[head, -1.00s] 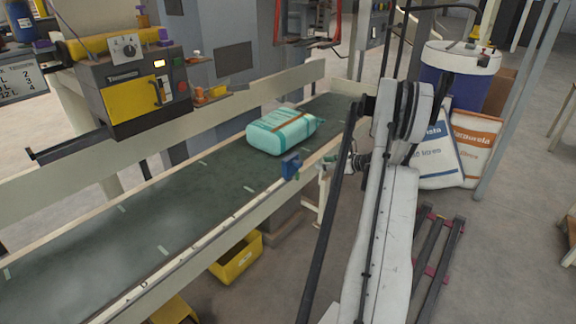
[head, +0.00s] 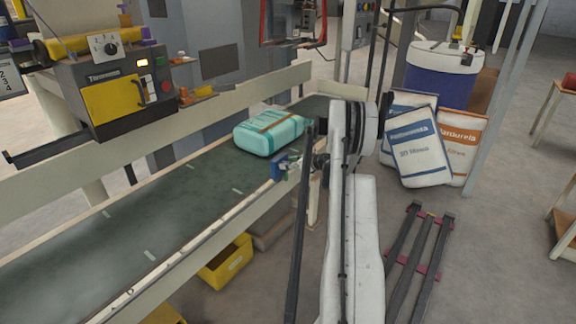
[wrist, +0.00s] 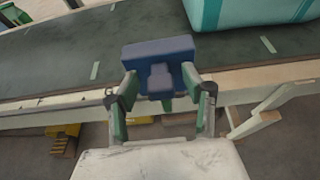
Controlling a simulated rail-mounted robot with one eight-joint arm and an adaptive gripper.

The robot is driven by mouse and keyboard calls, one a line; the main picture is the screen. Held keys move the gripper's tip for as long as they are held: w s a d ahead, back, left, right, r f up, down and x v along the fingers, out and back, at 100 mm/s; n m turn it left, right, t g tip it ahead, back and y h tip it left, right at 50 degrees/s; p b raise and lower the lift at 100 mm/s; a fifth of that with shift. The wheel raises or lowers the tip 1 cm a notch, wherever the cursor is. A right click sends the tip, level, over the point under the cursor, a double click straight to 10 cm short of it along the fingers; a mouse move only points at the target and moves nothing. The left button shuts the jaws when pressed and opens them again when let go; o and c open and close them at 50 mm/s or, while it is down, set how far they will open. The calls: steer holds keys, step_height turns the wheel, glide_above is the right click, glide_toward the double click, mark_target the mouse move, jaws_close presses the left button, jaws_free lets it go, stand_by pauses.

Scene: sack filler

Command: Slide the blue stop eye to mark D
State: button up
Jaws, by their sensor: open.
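The blue stop eye (head: 278,167) sits on the near side rail of the conveyor, beside the teal sack. In the wrist view its blue block (wrist: 158,60) has a stem pointing towards me. My gripper (wrist: 160,84) is open, with one green-padded finger on each side of the stem. I cannot tell whether the pads touch it. In the head view my gripper (head: 291,170) is close against the near side of the stop eye. A small dark mark (head: 130,292) shows on the near rail at lower left; its letter is too small to read, and I cannot pick out mark D.
The teal strapped sack (head: 269,134) lies on the green belt (head: 150,215). A control box (head: 115,90) stands beyond the far rail. Yellow bins (head: 226,262) are under the near rail. Filled sacks (head: 418,148) and a blue drum (head: 440,80) stand at right.

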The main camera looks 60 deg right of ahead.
steer(key=shift+w, duration=0.1)
steer(key=shift+c, duration=0.5)
jaws_close()
